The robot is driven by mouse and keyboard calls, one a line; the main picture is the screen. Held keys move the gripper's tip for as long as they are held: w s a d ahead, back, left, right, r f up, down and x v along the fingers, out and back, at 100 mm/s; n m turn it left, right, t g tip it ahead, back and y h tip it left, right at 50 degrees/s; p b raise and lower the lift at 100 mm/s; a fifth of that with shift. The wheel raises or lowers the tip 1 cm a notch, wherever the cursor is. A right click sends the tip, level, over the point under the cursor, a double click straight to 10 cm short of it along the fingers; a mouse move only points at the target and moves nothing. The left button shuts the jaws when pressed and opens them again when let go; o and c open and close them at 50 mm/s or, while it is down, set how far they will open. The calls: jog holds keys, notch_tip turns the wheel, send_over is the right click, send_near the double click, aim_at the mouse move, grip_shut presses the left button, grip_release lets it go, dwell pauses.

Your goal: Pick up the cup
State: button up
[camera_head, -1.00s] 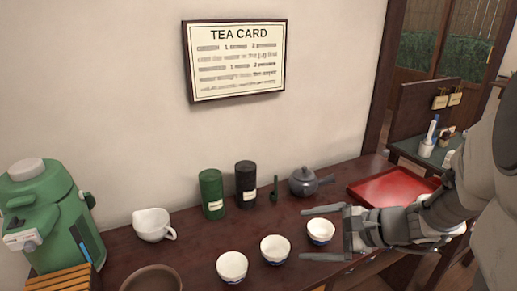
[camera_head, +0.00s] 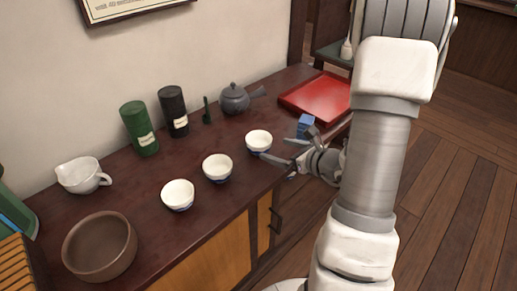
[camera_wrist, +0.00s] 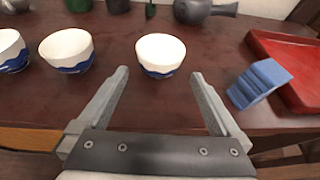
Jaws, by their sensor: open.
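Three white cups with blue wave bases stand upright in a row on the dark wooden counter (camera_head: 133,187). The right cup (camera_head: 258,142) is nearest my gripper (camera_head: 281,152); the middle cup (camera_head: 217,168) and left cup (camera_head: 178,195) stand further left. In the wrist view the right cup (camera_wrist: 160,55) is just beyond and between my open fingertips (camera_wrist: 160,75), with nothing between the jaws. The middle cup (camera_wrist: 67,50) is left of my left finger. I cannot tell my gripper's exact height over the counter.
A blue block-like object (camera_wrist: 260,82) lies right of my right finger, by the red tray (camera_head: 316,97). A dark teapot (camera_head: 235,99), a green canister (camera_head: 139,128) and a black canister (camera_head: 173,111) stand behind the cups. A white jug (camera_head: 83,175) and brown bowl (camera_head: 100,246) are left.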

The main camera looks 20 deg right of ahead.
aim_at(253, 142)
jog(key=b+x, duration=0.1)
jog(key=x, duration=0.8)
jog(key=shift+w+a+b, duration=0.1)
jog(key=shift+b, duration=0.3)
jog(key=c, duration=1.1)
jog(key=shift+r, duration=0.1)
